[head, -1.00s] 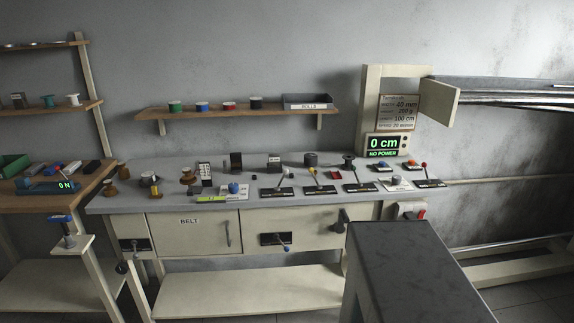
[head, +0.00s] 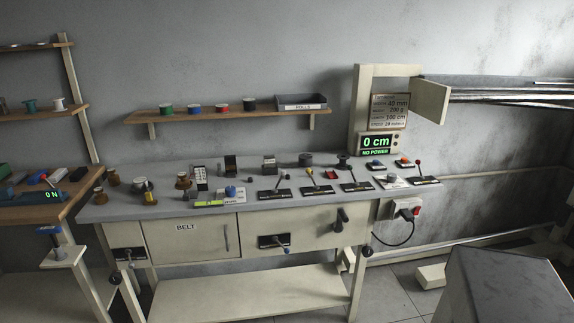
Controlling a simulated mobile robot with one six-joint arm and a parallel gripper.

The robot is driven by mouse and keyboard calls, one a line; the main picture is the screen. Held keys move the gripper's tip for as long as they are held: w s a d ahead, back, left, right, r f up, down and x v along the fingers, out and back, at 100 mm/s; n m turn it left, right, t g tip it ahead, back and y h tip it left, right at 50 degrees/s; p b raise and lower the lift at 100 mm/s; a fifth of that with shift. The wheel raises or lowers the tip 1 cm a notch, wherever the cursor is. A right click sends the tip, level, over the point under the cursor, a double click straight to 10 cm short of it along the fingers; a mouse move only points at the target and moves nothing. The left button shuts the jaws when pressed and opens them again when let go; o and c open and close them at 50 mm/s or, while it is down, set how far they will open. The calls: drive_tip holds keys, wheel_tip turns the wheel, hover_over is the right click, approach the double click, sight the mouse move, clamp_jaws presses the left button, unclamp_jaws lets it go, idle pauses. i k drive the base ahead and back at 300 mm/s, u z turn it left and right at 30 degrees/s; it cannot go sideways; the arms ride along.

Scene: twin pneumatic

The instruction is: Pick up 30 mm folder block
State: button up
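Several small parts stand on the grey-topped workbench (head: 330,197). Two dark upright blocks stand along its back, one left of centre (head: 231,163) and one nearer the middle (head: 269,163). A black-and-white block (head: 200,178) stands further left. No 30 mm marking is readable, so I cannot tell which of these, if any, is the folder block. My gripper is not in view.
Levers on dark plates (head: 313,189) line the bench front. A display (head: 377,143) reads 0 cm, NO POWER. A wall shelf (head: 230,115) holds spools and a grey tray (head: 302,102). A dark grey box shape (head: 505,285) fills the lower right.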

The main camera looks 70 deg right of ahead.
sight(270, 160)
drive_tip(key=z, duration=1)
drive_tip(key=i, duration=0.6)
drive_tip(key=u, duration=0.05)
drive_tip(key=k, duration=0.6)
drive_tip(key=u, duration=0.1)
